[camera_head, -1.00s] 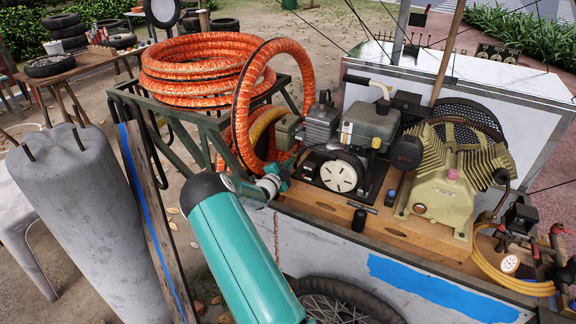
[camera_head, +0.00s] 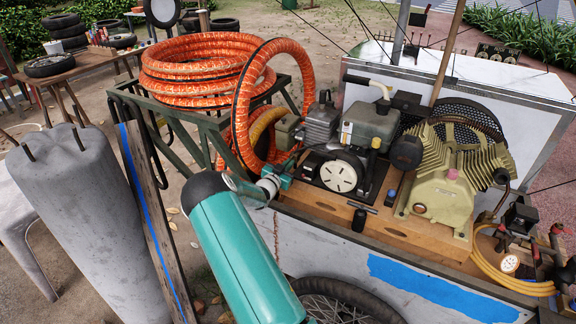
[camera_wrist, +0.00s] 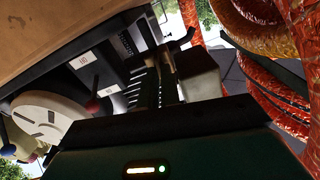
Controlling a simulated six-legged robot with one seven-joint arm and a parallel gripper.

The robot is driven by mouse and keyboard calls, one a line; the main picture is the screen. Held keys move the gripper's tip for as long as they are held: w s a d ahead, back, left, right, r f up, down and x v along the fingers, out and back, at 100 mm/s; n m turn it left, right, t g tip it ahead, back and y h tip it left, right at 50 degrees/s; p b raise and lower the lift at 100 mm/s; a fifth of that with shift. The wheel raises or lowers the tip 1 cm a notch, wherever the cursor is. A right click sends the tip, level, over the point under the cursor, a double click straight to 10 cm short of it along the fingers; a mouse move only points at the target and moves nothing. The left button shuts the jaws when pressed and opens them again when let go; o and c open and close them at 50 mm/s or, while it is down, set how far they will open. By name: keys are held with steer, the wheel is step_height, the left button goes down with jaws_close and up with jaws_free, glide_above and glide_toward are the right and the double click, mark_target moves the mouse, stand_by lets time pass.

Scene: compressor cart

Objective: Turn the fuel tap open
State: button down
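The small engine (camera_head: 366,130) with a grey tank (camera_head: 372,122) and a white round starter cover (camera_head: 339,176) stands on the cart's wooden deck. I cannot make out the fuel tap for sure in either view. My gripper (camera_head: 287,174) is at the end of my teal arm, at the left side of the engine and in front of the orange hose. In the wrist view the starter cover (camera_wrist: 45,112) shows at the left. My dark gripper body fills the bottom there. The fingertips are too dark and overlapped to tell whether they are open or shut.
A thick orange hose (camera_head: 195,82) is coiled on a green rack (camera_head: 212,128), with a loop close behind my gripper. A yellowish compressor (camera_head: 446,190) stands right of the engine. A grey cylinder (camera_head: 85,220) stands left.

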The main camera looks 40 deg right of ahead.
steer(key=shift+n, duration=0.8)
steer(key=c, duration=1.6)
jaws_free()
steer(key=shift+a, duration=0.15)
steer(key=v, duration=1.3)
steer(key=shift+s+a, duration=0.15)
steer(key=shift+a, duration=0.1)
